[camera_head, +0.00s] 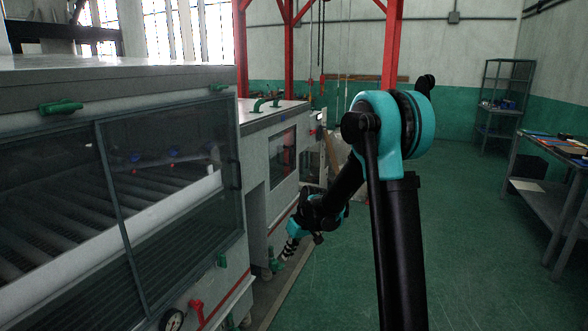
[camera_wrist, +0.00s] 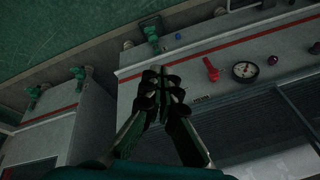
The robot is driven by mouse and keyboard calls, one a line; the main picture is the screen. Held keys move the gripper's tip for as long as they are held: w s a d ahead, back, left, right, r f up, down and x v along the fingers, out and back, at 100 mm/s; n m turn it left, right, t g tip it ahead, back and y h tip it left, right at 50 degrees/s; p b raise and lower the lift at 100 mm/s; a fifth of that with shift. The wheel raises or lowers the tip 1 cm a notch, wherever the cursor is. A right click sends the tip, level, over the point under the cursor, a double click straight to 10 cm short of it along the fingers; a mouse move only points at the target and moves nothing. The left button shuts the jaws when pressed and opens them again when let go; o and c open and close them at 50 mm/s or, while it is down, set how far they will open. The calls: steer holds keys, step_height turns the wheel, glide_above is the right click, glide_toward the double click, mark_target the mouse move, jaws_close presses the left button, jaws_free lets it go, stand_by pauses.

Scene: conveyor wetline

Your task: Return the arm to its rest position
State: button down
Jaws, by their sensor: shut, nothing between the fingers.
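My black and teal arm (camera_head: 392,130) stands at the middle right of the head view, its forearm folded down and to the left. My gripper (camera_head: 285,257) hangs low in front of the machine line, near a green valve (camera_head: 274,262); I cannot tell if they touch. In the wrist view my gripper (camera_wrist: 160,75) is shut, its fingertips together and empty. Behind the fingers is the machine's grey front panel (camera_wrist: 220,98).
The panel bears a red valve handle (camera_wrist: 211,69), a gauge (camera_wrist: 244,70) and a green valve (camera_wrist: 151,32). The glass-fronted conveyor machine (camera_head: 60,112) fills the left. A workbench (camera_head: 540,188) and shelf rack (camera_head: 487,112) stand at right. Green floor (camera_head: 480,262) between is clear.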

steer(key=s+d+m+t+h, duration=0.1)
steer(key=s+d+m+h, duration=0.1)
steer(key=s+d, duration=0.8)
steer(key=s+d+r+m+t+h, duration=0.1)
steer(key=s+d+m, duration=0.4)
steer(key=s+d, duration=0.6)
steer(key=s+t+h, duration=0.1)
steer(key=s, duration=0.4)
steer(key=shift+s+d, duration=0.15)
steer(key=shift+s, duration=0.05)
